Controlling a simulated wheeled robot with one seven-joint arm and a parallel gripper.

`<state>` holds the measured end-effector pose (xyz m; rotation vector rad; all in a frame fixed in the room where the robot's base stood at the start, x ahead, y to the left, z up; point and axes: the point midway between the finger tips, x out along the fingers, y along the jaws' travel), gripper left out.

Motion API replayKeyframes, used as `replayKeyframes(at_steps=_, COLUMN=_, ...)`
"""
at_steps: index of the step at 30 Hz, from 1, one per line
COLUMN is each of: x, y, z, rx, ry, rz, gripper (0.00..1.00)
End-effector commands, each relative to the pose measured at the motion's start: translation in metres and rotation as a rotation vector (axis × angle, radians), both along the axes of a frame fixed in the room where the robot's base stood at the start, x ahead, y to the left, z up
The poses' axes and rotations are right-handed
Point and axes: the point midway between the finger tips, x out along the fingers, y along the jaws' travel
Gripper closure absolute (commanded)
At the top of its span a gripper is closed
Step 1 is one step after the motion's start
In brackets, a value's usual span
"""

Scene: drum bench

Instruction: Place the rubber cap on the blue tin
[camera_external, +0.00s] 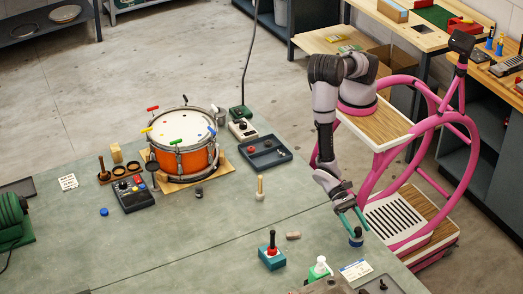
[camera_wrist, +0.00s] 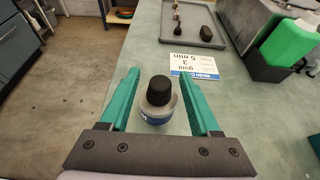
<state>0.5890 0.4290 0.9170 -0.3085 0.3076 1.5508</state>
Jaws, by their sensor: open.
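A small round container with a blue band (camera_wrist: 155,116) and a black cap on top (camera_wrist: 159,90) stands upright on the bench near its right edge. In the wrist view the teal fingers (camera_wrist: 160,82) stand either side of the capped container, with gaps showing on both sides.
A label card (camera_wrist: 195,65) and a tray of small dark parts (camera_wrist: 195,25) lie beyond the container. A green bottle (camera_external: 320,268) and a teal box with a red-and-black knob (camera_external: 271,258) stand to the left. The orange drum (camera_external: 182,160) is farther back. The bench's middle is mostly clear.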

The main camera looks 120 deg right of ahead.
Motion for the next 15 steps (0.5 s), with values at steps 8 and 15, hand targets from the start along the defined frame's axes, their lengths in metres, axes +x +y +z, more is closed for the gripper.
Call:
replayKeyframes(at_steps=8, x=0.002, y=-0.054, z=0.022, rx=-0.002, ry=-0.001, rz=-0.005, gripper=0.37)
replayKeyframes(at_steps=15, x=0.001, y=-0.092, z=0.038, rx=0.000, ry=-0.001, rz=-0.004, gripper=0.37)
